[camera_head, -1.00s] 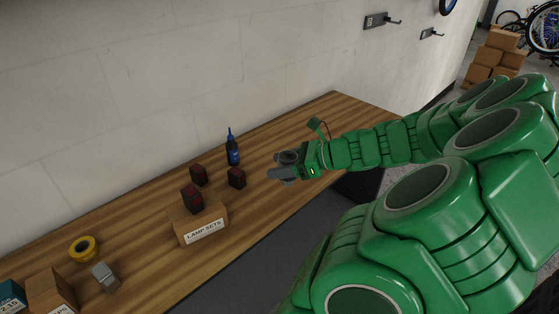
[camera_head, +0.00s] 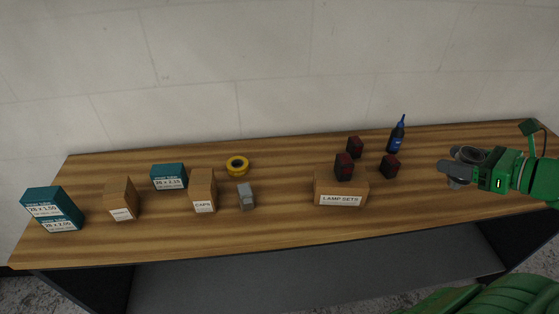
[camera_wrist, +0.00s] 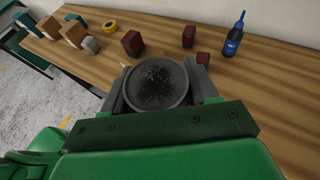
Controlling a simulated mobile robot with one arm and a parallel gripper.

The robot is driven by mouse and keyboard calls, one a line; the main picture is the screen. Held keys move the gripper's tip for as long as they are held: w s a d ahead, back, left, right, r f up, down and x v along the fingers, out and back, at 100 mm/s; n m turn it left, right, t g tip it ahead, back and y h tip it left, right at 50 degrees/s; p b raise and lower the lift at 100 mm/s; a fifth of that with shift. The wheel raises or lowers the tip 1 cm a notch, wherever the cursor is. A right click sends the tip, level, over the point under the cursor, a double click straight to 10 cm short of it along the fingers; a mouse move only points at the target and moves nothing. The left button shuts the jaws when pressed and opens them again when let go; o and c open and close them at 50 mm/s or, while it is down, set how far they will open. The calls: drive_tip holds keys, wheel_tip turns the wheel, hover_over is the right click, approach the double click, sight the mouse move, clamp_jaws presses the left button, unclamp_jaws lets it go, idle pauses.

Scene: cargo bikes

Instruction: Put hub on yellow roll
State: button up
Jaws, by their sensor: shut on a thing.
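The yellow roll (camera_head: 237,166) lies flat on the wooden bench, left of centre, and also shows small at the top of the wrist view (camera_wrist: 109,26). My gripper (camera_head: 457,172) is above the right part of the bench, far to the right of the roll. It is shut on the hub (camera_wrist: 156,84), a dark grey round part with its speckled round face toward the wrist camera. The hub also shows between the jaws in the head view (camera_head: 468,154). The hub's far side is hidden.
A grey block (camera_head: 246,197) stands just in front of the roll, with the CAPS box (camera_head: 203,191) to its left. The LAMP SETS box (camera_head: 341,187), dark red lamps (camera_head: 390,166) and a blue bottle (camera_head: 397,135) lie between gripper and roll. Teal boxes (camera_head: 51,209) stand at left.

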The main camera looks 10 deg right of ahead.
drive_tip(key=r, duration=0.2)
drive_tip(key=shift+w+a+r, duration=0.1)
drive_tip(key=shift+w+r, duration=0.1)
drive_tip(key=shift+r, duration=0.15)
drive_tip(key=w+a+n+g+y, duration=0.2)
drive_tip(key=w+a, duration=0.3)
drive_tip(key=a, duration=0.5)
drive_tip(key=w+a+n+g+y, duration=0.1)
drive_tip(key=w+a+n+g, duration=0.2)
drive_tip(key=a, duration=0.7)
drive_tip(key=w+a+n+g+y, duration=0.2)
drive_tip(key=w+a, duration=0.5)
drive_tip(key=a, duration=0.4)
drive_tip(key=shift+n+g+y, duration=0.3)
drive_tip(key=shift+n+g, duration=0.3)
drive_tip(key=shift+n, duration=0.2)
drive_tip(key=a+n+g, duration=0.1)
drive_tip(key=a, duration=0.3)
drive_tip(key=a+n+g, duration=0.1)
drive_tip(key=a, duration=0.3)
drive_tip(key=s+a+g, duration=0.1)
drive_tip(key=a, duration=0.4)
drive_tip(key=shift+f+n+y, duration=0.1)
drive_tip(key=shift+n+y, duration=0.2)
drive_tip(key=shift+n, duration=0.1)
hover_over(232, 164)
drive_tip(key=shift+f, duration=9)
